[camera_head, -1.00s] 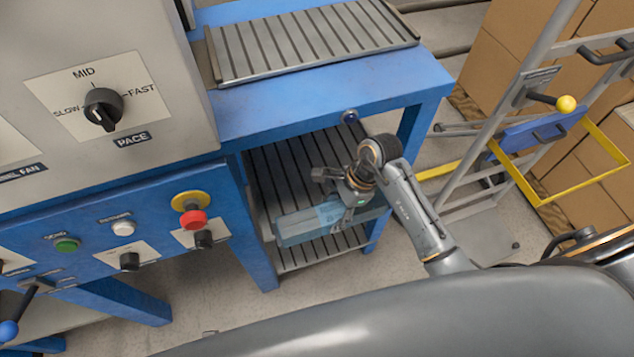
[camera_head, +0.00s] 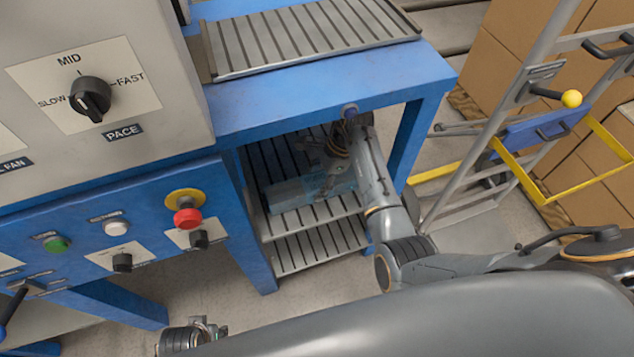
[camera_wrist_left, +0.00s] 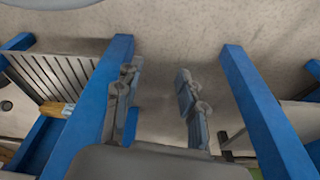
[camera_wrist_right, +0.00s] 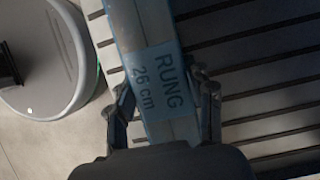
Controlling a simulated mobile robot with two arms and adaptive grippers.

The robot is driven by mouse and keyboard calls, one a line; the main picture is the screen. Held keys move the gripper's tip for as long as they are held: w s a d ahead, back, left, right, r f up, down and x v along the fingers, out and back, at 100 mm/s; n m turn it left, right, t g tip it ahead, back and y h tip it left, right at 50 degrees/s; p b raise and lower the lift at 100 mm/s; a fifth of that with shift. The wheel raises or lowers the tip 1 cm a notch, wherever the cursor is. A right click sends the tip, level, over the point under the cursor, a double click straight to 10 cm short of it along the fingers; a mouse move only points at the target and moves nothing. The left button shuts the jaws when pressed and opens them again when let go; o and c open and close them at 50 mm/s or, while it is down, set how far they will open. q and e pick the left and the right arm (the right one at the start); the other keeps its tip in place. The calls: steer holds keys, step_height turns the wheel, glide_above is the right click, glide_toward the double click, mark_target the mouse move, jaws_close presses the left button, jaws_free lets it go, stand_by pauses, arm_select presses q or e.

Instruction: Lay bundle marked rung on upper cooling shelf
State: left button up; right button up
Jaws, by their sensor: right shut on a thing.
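The bundle (camera_head: 300,194) is a long pale blue-grey pack inside the blue frame, over the slatted upper cooling shelf (camera_head: 292,222). I cannot tell whether it touches the slats. In the right wrist view the bundle (camera_wrist_right: 160,72) carries the label "RUNG 26 cm" and lies across slats (camera_wrist_right: 255,65). My right gripper (camera_head: 328,172) is shut on it, with a finger on each side in the right wrist view (camera_wrist_right: 164,95). My left gripper (camera_wrist_left: 158,88) is open and empty over bare floor; part of it shows at the bottom of the head view (camera_head: 205,332).
A lower slatted shelf (camera_head: 318,247) lies beneath. The blue frame has a top beam (camera_head: 320,92) and legs (camera_head: 408,145) close around my right arm. A control panel (camera_head: 110,235) stands left; a hand truck with a yellow frame (camera_head: 600,150) stands right.

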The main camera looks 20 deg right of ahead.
steer(key=o, duration=1.6)
arm_select(q)
steer(key=shift+r, duration=0.15)
steer(key=shift+r, duration=0.1)
arm_select(e)
steer(key=shift+r, duration=0.1)
arm_select(q)
steer(key=f, duration=0.1)
steer(key=s+f+p, duration=0.1)
steer(key=f, duration=0.1)
steer(key=s+f, duration=0.1)
steer(key=shift+s+a+f, duration=0.1)
steer(key=shift+a+f, duration=0.05)
steer(key=shift+f, duration=0.2)
arm_select(e)
steer(key=v, duration=0.7)
steer(key=shift+d+r, duration=0.15)
steer(key=shift+r, duration=0.05)
arm_select(q)
steer(key=shift+s, duration=0.1)
